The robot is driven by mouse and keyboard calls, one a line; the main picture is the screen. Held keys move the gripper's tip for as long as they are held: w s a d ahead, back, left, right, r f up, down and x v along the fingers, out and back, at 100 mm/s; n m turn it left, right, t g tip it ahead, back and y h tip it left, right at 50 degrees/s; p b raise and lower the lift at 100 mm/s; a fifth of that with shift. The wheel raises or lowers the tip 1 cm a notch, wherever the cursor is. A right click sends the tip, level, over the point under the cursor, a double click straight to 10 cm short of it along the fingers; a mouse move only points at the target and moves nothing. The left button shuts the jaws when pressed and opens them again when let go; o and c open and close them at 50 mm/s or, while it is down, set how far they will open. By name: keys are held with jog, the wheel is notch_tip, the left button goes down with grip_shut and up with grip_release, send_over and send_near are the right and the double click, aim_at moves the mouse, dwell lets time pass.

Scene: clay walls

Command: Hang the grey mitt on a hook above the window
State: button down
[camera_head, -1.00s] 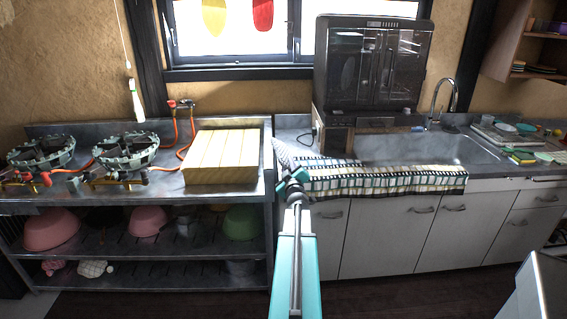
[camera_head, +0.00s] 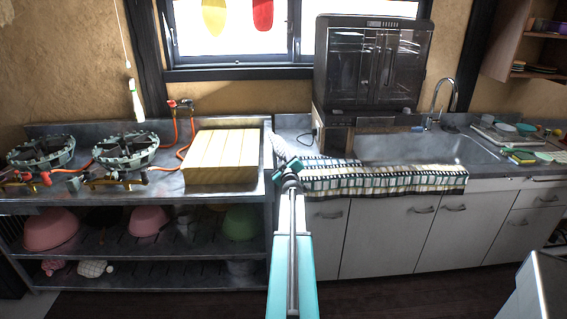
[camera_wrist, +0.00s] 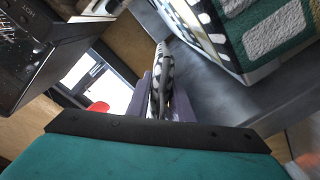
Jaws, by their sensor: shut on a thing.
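The grey mitt (camera_head: 280,148), light grey, rises from my gripper (camera_head: 286,166) in front of the counter, between the wooden block and the towel. In the wrist view the mitt (camera_wrist: 162,78) shows edge-on with a dark and white pattern, between the two fingers of my gripper (camera_wrist: 161,98), which is shut on it. A yellow mitt (camera_head: 214,15) and a red mitt (camera_head: 263,14) hang in front of the window (camera_head: 240,44), cut off by the top edge of the head view. The hooks are out of view.
A dark glass-doored cabinet (camera_head: 372,65) stands on the counter right of the window. A checked towel (camera_head: 385,180) drapes over the counter's front edge near my gripper. A wooden block (camera_head: 221,157) and gas burners (camera_head: 127,150) stand to the left.

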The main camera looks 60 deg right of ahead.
jog(key=shift+w+d, duration=0.3)
jog(key=shift+d, duration=0.05)
jog(key=shift+w+d+f+b, duration=0.15)
jog(key=shift+w+f+b, duration=0.05)
jog(key=shift+f, duration=0.4)
jog(key=shift+w+d+f+b, duration=0.15)
jog(key=shift+f, duration=1.1)
jog(key=c, duration=1.6)
grip_release()
jog(key=shift+o, duration=0.2)
jog(key=b+v, duration=0.1)
jog(key=v, duration=1.3)
jog(key=shift+d, duration=0.15)
